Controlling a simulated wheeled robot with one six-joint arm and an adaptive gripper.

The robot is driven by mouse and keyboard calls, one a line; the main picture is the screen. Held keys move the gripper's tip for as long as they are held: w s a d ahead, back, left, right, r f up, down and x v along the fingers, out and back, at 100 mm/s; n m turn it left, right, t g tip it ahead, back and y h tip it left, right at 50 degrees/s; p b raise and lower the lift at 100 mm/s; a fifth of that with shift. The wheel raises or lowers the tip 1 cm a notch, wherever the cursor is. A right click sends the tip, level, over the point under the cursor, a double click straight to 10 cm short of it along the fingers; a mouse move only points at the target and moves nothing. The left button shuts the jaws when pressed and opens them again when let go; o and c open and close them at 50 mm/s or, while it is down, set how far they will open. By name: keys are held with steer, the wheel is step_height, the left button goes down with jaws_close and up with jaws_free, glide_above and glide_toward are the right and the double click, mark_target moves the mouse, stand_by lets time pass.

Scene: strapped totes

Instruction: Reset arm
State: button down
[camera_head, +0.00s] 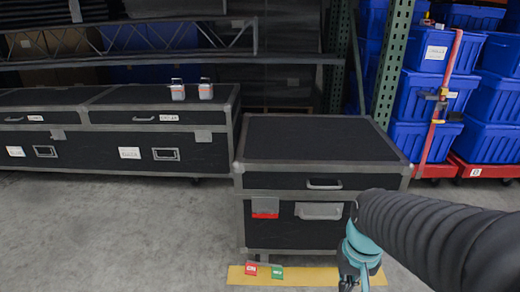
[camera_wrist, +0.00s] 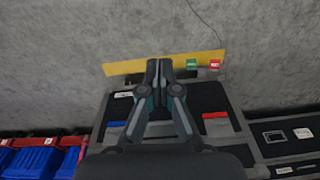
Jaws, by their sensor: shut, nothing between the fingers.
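My gripper (camera_head: 353,284) is at the bottom of the head view, in front of the right side of a black case with grey edges (camera_head: 310,140). In the wrist view my gripper (camera_wrist: 159,68) has its two fingers together, with nothing between them. The fingertips appear over a yellow floor strip (camera_wrist: 115,68), and the same case (camera_wrist: 205,97) lies behind the fingers. My arm hides the case's lower right part in the head view. I cannot tell whether the gripper touches anything.
Long black cases (camera_head: 110,140) stand at the left, with two small white-and-orange items (camera_head: 177,92) (camera_head: 206,91) on top. Strapped blue totes (camera_head: 425,95) stand on red dollies at the right. Grey floor at left is clear.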

steer(key=s+a+r+t, duration=0.1)
steer(key=s+r+t, duration=0.1)
steer(key=r, duration=0.3)
steer(key=s+a+r+n+t, duration=0.1)
steer(key=s+r+t, duration=0.1)
steer(key=s+r, duration=0.1)
steer(key=shift+a+r+t, duration=0.25)
steer(key=shift+r+t, duration=0.05)
steer(key=shift+r, duration=0.55)
